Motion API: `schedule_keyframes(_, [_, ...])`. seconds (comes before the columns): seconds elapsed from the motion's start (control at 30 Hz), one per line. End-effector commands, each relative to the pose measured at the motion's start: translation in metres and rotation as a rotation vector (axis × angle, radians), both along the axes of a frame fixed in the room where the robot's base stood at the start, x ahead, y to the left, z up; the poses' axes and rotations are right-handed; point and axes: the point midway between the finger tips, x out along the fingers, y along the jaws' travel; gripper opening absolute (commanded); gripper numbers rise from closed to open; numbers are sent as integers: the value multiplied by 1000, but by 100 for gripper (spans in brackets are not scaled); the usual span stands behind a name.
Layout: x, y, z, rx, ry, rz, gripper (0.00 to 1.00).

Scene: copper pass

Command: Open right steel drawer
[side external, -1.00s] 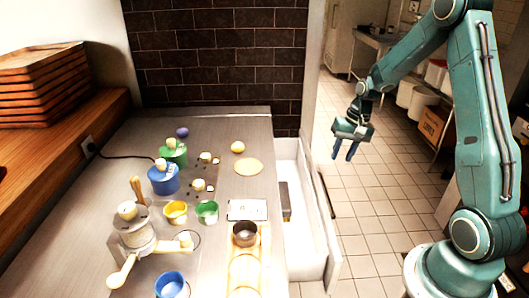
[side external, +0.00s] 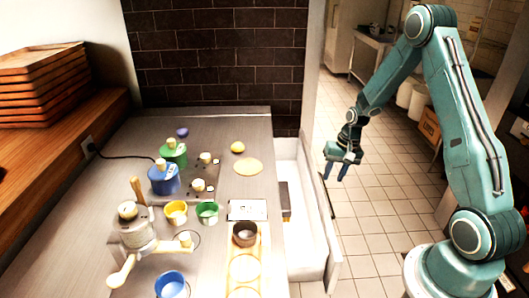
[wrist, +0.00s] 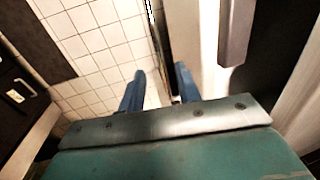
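The steel drawer (side external: 305,225) stands pulled out from the right side of the counter, with its pale inside showing. A dark bar handle (side external: 325,196) runs along its outer front. A grey block-like item (side external: 285,200) lies inside; it also shows in the wrist view (wrist: 237,30). My gripper (side external: 335,176) is open and empty, fingers pointing down, close to the far part of the drawer front. In the wrist view, the blue fingers (wrist: 160,75) are apart, with the drawer's front edge near the right finger. I cannot tell whether they touch it.
Stacked brown trays (side external: 40,85) stand at the left. Tiled floor (side external: 375,220) is free right of the drawer.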

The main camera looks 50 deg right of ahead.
Motion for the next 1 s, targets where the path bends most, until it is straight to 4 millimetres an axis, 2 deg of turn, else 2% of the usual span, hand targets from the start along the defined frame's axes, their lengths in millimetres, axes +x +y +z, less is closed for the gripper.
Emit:
schedule_keyframes(0.2, [3,4,-29,2,2,2,33])
schedule_keyframes(0.4, [6,7,-47,1,1,1,33])
schedule_keyframes(0.6, [8,8,-55,1,-1,1,33])
schedule_keyframes(0.9, [8,8,-56,1,-1,1,33])
schedule_keyframes(1.0, [8,8,-56,1,-1,1,14])
